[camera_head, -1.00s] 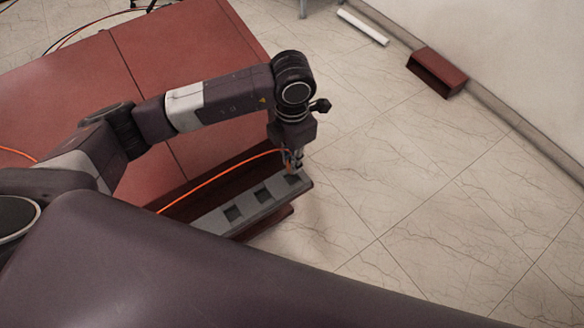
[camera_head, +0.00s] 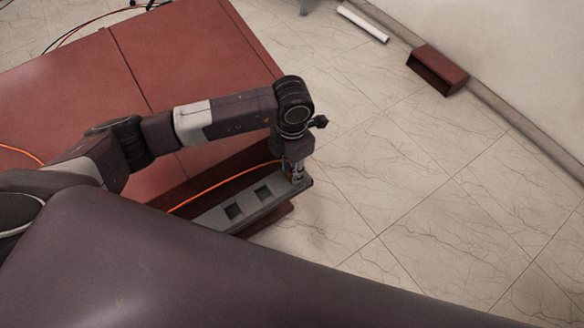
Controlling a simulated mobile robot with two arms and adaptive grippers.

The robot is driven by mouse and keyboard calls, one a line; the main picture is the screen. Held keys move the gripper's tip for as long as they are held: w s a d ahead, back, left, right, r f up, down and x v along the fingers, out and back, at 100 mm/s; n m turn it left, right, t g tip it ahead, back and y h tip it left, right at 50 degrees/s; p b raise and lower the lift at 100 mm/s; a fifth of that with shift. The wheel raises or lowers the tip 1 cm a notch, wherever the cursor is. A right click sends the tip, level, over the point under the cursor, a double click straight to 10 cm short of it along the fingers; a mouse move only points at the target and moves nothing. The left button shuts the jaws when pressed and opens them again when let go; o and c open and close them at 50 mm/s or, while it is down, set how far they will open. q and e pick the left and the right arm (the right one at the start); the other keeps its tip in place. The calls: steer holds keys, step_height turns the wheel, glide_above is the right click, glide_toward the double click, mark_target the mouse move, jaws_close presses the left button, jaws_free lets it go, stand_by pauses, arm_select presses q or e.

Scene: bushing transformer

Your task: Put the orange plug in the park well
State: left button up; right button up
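My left gripper (camera_head: 295,175) points down at the far right end of a grey strip (camera_head: 247,212) with square wells. Its fingers are at the endmost well, which they and the wrist now cover. The orange cable (camera_head: 222,182) runs from the lower left up to the fingers. The orange plug at its end is mostly hidden between the fingers, which look closed around it. I cannot tell how deep the plug sits in the well. Two other wells, a middle one (camera_head: 263,193) and a left one (camera_head: 233,211), show empty. My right gripper is not in view.
A large red-brown cabinet (camera_head: 190,60) lies behind the strip, under my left arm. A small red-brown box (camera_head: 437,69) and a white tube (camera_head: 363,24) lie on the floor near the wall. The tiled floor at right is clear.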

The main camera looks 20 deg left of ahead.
arm_select(q)
steer(key=shift+o, duration=0.4)
steer(key=shift+r, duration=0.1)
steer(key=shift+r+p, duration=0.25)
steer(key=shift+p, duration=0.05)
step_height(320, 180, up, 12)
steer(key=b, duration=0.2)
steer(key=shift+f+b, duration=0.15)
steer(key=shift+b, duration=0.15)
